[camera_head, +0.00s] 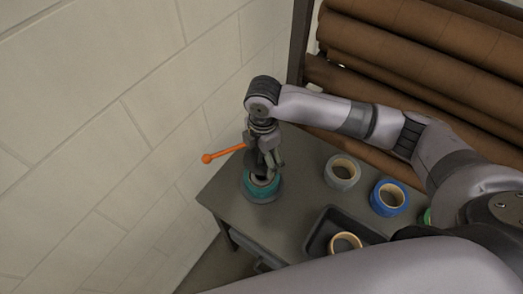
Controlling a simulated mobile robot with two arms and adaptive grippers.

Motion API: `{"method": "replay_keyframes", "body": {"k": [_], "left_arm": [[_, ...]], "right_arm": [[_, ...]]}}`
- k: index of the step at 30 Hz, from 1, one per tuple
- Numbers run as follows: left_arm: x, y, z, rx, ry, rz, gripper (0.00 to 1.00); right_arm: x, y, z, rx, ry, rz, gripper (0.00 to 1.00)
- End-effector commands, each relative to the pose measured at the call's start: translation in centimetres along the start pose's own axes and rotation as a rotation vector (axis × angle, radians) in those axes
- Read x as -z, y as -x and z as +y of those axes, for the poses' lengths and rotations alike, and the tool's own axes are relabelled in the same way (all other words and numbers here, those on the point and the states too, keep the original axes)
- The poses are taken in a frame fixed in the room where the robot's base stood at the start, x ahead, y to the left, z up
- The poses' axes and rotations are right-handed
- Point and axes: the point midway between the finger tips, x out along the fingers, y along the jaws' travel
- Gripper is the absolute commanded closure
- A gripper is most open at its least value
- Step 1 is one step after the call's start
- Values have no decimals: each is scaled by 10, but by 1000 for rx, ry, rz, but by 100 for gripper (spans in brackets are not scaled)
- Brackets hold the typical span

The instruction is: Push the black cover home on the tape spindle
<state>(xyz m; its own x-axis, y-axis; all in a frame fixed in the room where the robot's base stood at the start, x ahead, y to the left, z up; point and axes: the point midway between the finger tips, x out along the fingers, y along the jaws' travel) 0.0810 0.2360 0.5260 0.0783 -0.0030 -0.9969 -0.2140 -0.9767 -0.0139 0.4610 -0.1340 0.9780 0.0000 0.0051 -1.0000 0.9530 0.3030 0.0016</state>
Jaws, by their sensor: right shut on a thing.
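My right gripper (264,160) points down over the tape spindle at the table's left back corner. It is shut on the black cover (259,175), a small dark piece largely hidden by the fingers. A teal tape roll (262,187) sits around the spindle, on a grey round base (262,197). The cover is at the middle of the roll, at its top. I cannot tell whether it is fully seated. An orange lever (222,154) with a ball end sticks out to the left, beside the gripper. My left gripper is not in view.
The grey table (290,215) also holds a grey tape roll (342,172), a blue tape roll (389,197) and a dark tray (322,231) with a tan roll (345,243). A block wall (110,110) stands close on the left. Large brown rolls (420,50) lie behind.

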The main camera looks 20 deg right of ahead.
Motion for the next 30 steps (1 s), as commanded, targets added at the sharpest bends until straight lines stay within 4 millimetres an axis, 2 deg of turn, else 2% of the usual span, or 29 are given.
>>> {"method": "replay_keyframes", "body": {"k": [3, 5, 11, 17, 29, 30], "left_arm": [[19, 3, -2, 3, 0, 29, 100], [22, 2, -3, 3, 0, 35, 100], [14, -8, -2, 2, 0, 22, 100], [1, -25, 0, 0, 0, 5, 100], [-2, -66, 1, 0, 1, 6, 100], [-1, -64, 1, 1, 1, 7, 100]], "right_arm": [[1, -3, 2, 0, 76, -5, 46], [1, -5, 2, 0, 91, -6, 46], [1, -14, 2, 0, 97, -6, 46], [1, -30, 2, -1, 95, -6, 46], [0, -66, 2, -2, 95, -6, 46], [0, -66, 2, 0, 94, -6, 46]]}}
